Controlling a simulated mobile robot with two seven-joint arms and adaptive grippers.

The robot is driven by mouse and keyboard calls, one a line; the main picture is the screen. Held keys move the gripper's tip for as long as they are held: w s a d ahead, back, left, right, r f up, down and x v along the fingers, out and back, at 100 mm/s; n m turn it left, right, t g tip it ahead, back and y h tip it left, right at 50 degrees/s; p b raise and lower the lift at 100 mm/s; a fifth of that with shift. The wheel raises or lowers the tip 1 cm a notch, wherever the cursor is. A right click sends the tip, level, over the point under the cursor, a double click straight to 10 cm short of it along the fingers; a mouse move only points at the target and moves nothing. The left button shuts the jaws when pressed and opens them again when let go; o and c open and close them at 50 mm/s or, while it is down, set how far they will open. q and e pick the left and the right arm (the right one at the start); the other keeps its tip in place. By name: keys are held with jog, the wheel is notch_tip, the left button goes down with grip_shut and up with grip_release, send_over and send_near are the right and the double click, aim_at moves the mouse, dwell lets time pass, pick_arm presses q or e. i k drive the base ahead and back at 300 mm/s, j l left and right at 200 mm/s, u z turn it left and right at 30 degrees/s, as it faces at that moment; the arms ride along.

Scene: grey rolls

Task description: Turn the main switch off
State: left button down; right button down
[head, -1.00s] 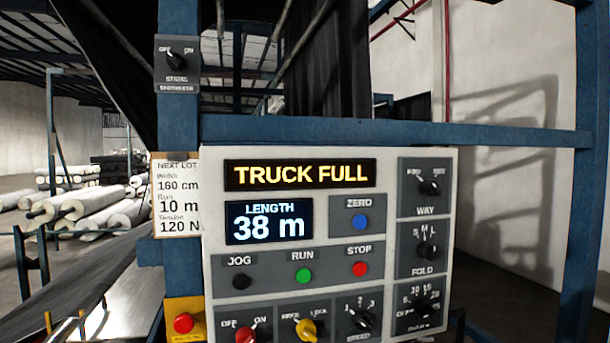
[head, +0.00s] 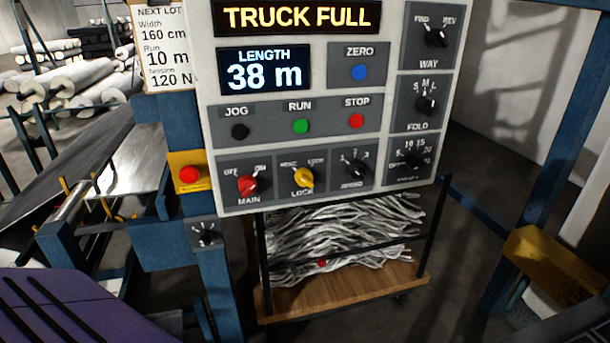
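The main switch (head: 248,185) is a red rotary knob at the lower left of the white control panel (head: 225,130) in the head view. It has OFF at its upper left and ON at its upper right, with MAIN below. The knob appears turned toward ON. The yellow LOCK knob (head: 303,177) is just right of it. The length display (head: 264,75) reads 38 m and the display above it (head: 291,17) reads TRUCK FULL. Neither of my grippers is in view.
A red button on a yellow box (head: 188,174) sits left of the panel, close to the main switch. A small dial (head: 206,234) is below it on the blue frame. A cart (head: 340,290) with grey strands stands under the panel. No obstacle shows before the switch.

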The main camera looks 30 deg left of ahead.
aim_at(247, 184)
jog(key=u, duration=1.45)
